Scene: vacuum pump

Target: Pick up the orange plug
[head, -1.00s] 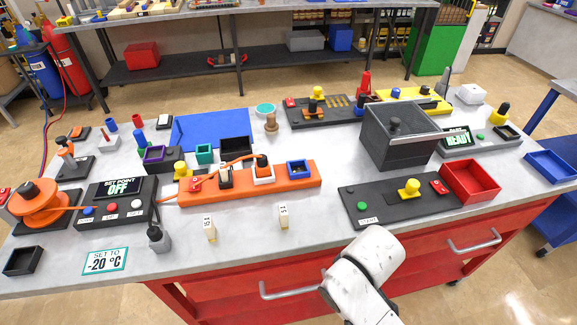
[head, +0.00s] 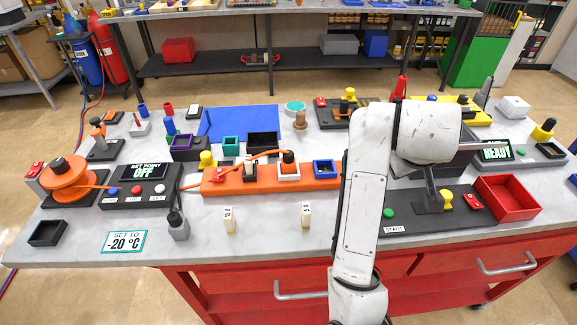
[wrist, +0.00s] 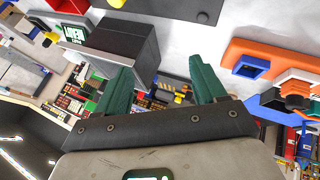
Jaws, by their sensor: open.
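An orange cable runs from the orange reel (head: 68,172) over the orange socket strip (head: 215,188) to a black-topped plug (head: 288,157) in a white-framed socket, the likeliest orange plug. In the wrist view the strip (wrist: 270,45) is at the upper right, with the black plug top (wrist: 295,98) at the right edge. My gripper (wrist: 162,63) is open and empty, its two teal fingers spread, apart from the strip. In the head view my white arm hides most of the gripper; the plug is left of the arm.
A dark grey box (wrist: 125,40) is close to the left finger in the wrist view. A black panel (head: 410,225) with a yellow knob (head: 446,200) and a red bin (head: 505,197) are right of my arm. Two small white tags (head: 229,219) stand in front of the strip.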

